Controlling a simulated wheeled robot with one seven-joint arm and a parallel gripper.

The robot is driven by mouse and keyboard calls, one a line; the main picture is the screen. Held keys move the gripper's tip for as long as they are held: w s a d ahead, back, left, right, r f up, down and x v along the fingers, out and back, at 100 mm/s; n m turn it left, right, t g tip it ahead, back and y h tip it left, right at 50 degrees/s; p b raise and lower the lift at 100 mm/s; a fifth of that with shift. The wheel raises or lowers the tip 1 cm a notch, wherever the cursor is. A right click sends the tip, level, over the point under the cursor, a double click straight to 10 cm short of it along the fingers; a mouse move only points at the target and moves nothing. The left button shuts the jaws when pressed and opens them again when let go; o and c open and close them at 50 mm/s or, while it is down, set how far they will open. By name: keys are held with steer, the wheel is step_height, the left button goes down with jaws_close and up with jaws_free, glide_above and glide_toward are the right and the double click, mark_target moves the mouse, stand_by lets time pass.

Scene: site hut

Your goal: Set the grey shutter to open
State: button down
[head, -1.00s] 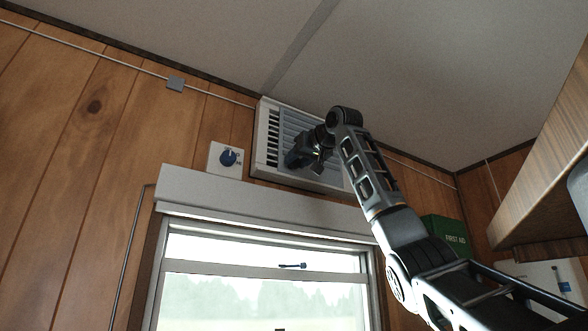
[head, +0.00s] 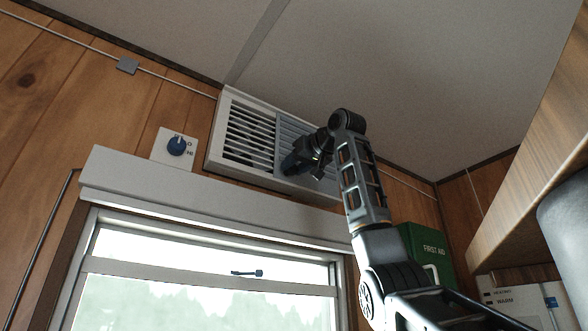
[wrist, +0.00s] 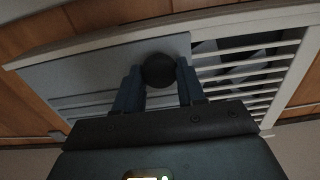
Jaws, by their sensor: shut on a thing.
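The vent is a white-framed grille (head: 215,140) high on the wall, just under the ceiling. The grey shutter (head: 292,130) is a ribbed panel over its right part; dark open slats (head: 248,132) show on the left part. In the wrist view the shutter (wrist: 100,78) lies left and the uncovered slats (wrist: 250,62) lie right. My gripper (head: 291,165) is at the shutter, its fingers (wrist: 158,78) on both sides of the round dark knob (wrist: 158,69) and shut on it. My arm hides the shutter's right end in the head view.
A green first aid box (head: 428,250) and a wooden cabinet (head: 530,190) are at the right.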

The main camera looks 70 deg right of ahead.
steer(key=c, duration=0.7)
jaws_free()
steer(key=shift+s+d, duration=0.15)
steer(key=shift+d, duration=0.15)
steer(key=shift+a, duration=0.1)
steer(key=b+v, duration=0.2)
steer(key=v, duration=0.5)
steer(key=shift+s+a, duration=0.2)
steer(key=shift+s, duration=0.1)
